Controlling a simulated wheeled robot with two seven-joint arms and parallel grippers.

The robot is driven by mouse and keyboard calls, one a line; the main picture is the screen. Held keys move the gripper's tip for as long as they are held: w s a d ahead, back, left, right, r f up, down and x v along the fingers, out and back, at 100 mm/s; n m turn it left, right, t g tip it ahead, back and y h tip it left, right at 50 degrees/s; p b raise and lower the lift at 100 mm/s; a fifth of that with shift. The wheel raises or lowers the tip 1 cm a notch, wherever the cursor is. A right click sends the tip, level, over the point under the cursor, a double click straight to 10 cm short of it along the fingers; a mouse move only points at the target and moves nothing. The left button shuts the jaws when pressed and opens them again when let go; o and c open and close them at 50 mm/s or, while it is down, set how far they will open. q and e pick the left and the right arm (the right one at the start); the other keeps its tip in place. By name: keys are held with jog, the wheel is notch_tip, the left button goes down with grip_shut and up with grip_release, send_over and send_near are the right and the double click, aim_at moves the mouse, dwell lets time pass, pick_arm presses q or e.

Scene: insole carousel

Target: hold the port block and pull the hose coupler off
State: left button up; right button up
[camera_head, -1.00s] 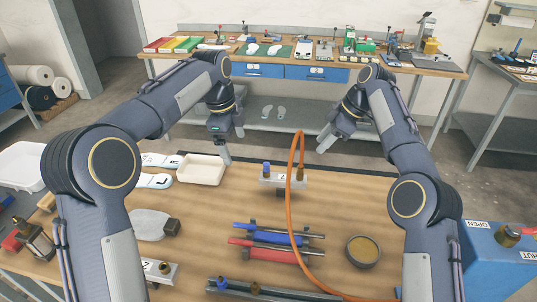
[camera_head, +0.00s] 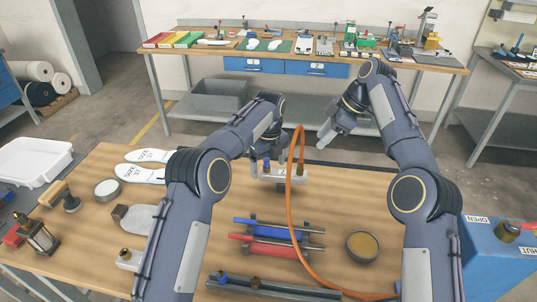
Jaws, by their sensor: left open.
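The port block (camera_head: 291,176) is a pale bar standing near the far edge of the wooden table. The orange hose (camera_head: 290,205) rises from a brass coupler (camera_head: 301,168) at the block's right end, arches over and runs down across the table. My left gripper (camera_head: 264,160) is open at the block's left end, pointing down; its fingers partly hide the block, and I cannot tell whether they touch it. My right gripper (camera_head: 328,136) hangs above and right of the coupler, apart from it; its finger gap is unclear.
Blue and red clamp bars (camera_head: 270,232) lie in front of the block. A round tin (camera_head: 362,247) stands to their right. A blue box (camera_head: 495,255) marked OPEN and SHUT is at the right edge. White insoles (camera_head: 140,174) lie left. Table between block and tin is mostly clear.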

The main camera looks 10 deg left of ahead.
pick_arm(q)
jog(key=shift+f, duration=1.15)
jog(key=c, duration=1.7)
pick_arm(e)
jog(key=shift+o, duration=0.6)
jog(key=shift+s+a+f, duration=0.1)
jog(key=shift+s+a, duration=0.05)
jog(key=shift+a, duration=0.1)
pick_arm(q)
jog(key=shift+a, duration=0.1)
jog(key=shift+s, duration=0.1)
pick_arm(e)
jog(key=s+a+m+h, duration=0.1)
jog(key=a+m+h, duration=0.1)
jog(key=h, duration=0.1)
jog(key=s+a+f+m+h, duration=0.1)
jog(key=s+a+h, duration=0.1)
jog(key=shift+s+a+m+h, duration=0.15)
jog(key=shift+s+m+h, duration=0.15)
jog(key=shift+m+h, duration=0.1)
